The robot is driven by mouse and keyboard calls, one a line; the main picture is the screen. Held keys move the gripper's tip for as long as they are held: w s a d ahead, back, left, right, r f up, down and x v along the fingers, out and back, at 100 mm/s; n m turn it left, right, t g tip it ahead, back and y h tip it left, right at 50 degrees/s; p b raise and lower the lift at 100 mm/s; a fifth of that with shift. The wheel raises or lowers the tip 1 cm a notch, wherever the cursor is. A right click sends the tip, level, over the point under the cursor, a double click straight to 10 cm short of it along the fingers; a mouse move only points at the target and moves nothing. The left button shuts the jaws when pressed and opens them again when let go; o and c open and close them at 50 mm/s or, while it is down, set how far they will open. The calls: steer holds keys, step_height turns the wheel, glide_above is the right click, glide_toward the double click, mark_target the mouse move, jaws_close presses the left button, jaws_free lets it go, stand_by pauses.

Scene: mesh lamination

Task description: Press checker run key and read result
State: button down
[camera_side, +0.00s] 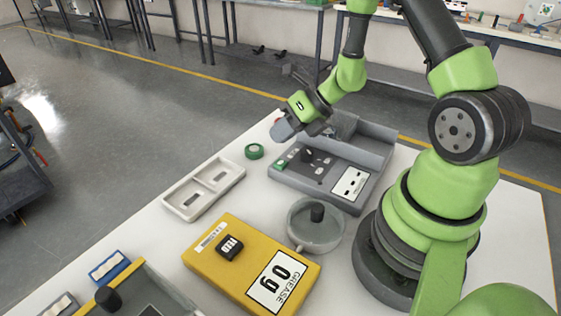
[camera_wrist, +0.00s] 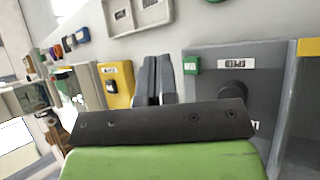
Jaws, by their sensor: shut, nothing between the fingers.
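A grey device (camera_side: 325,180) stands at the back right of the table, with a black knob (camera_side: 307,155), a green key (camera_side: 281,164) and a white panel with dark marks (camera_side: 350,184). I cannot tell for certain whether it is the checker. In the wrist view the device (camera_wrist: 210,90) shows a "SPEED" label (camera_wrist: 236,64), its knob (camera_wrist: 232,89) and the green key (camera_wrist: 191,64). My gripper (camera_side: 283,131) is shut and empty, above the device's far left end. In the wrist view its fingers (camera_wrist: 154,65) lie together, left of the green key. Contact is not visible.
A yellow scale (camera_side: 225,275) reads "0 g" beside "GREASE". A round grey dish (camera_side: 331,238), a pale two-pocket tray (camera_side: 181,207) and a green roll (camera_side: 255,151) stand nearby. A grey tray (camera_side: 372,135) adjoins the device. White tabletop is bare between them.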

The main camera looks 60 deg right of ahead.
mark_target(281, 160)
steer(key=shift+f, duration=1.7)
stand_by(0.7)
steer(key=shift+f, duration=0.4)
steer(key=shift+f, duration=0.75)
stand_by(1.1)
steer(key=shift+r, duration=0.9)
steer(key=shift+r, duration=2.55)
